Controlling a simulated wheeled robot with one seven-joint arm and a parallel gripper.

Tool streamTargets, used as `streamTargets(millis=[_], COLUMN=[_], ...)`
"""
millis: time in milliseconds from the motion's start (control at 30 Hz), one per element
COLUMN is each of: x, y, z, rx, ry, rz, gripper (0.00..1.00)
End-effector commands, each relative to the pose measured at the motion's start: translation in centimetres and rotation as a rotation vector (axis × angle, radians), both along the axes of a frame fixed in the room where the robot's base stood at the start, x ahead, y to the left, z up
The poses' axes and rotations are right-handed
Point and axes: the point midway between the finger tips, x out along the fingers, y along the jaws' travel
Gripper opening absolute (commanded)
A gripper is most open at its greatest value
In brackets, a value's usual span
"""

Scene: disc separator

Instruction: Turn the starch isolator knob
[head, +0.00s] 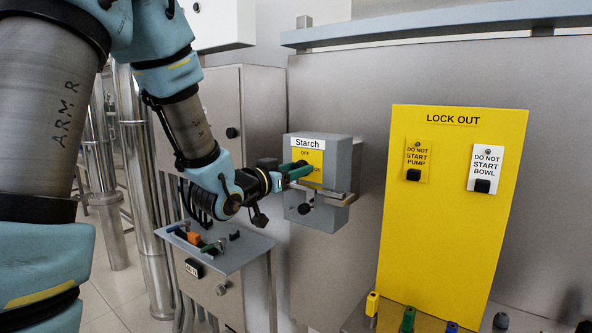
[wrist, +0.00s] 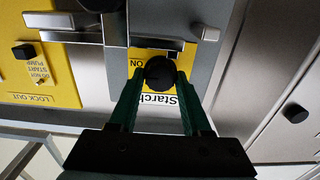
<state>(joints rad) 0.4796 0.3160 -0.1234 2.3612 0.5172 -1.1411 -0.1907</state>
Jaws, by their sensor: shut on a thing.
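The starch isolator is a grey box (head: 345,165) on the steel cabinet, with a white "Starch" label (head: 304,143) and a yellow plate (head: 316,158) marked OFF and ON. In the wrist view its round black knob (wrist: 160,70) sits between my two green fingers. My gripper (head: 302,170) is shut on this knob, with one finger on each side. In the head view the fingers hide the knob. In the wrist view the label (wrist: 160,99) is upside down and partly covered, and ON shows on the yellow plate.
A yellow lock-out board (head: 450,210) with two hanging tags stands to the right. A metal bar or latch (head: 340,197) juts from the lower part of the isolator box. Below my forearm is a grey sloped panel (head: 240,254) with several coloured controls. Steel pipes (head: 150,210) stand at the left.

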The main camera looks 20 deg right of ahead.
Motion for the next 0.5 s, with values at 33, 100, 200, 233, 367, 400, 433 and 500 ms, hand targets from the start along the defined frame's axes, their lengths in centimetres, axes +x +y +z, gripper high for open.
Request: streamTargets(millis=[33, 100, 200, 233, 367, 400, 433, 500], x=[0.00, 0.00, 0.01, 0.01, 0.01, 0.02, 0.02, 0.03], y=[0.01, 0.01, 0.02, 0.02, 0.02, 0.03, 0.02, 0.03], z=[0.01, 0.00, 0.01, 0.01, 0.00, 0.00, 0.00, -0.01], rx=[0.000, 0.000, 0.000, 0.000, -0.001, -0.002, -0.004, -0.010], ry=[0.000, 0.000, 0.000, 0.000, 0.002, 0.004, 0.008, 0.018], rz=[0.000, 0.000, 0.000, 0.000, 0.001, 0.001, 0.001, 0.001], gripper=[0.17, 0.10, 0.00, 0.00, 0.00, 0.00, 0.00, 0.00])
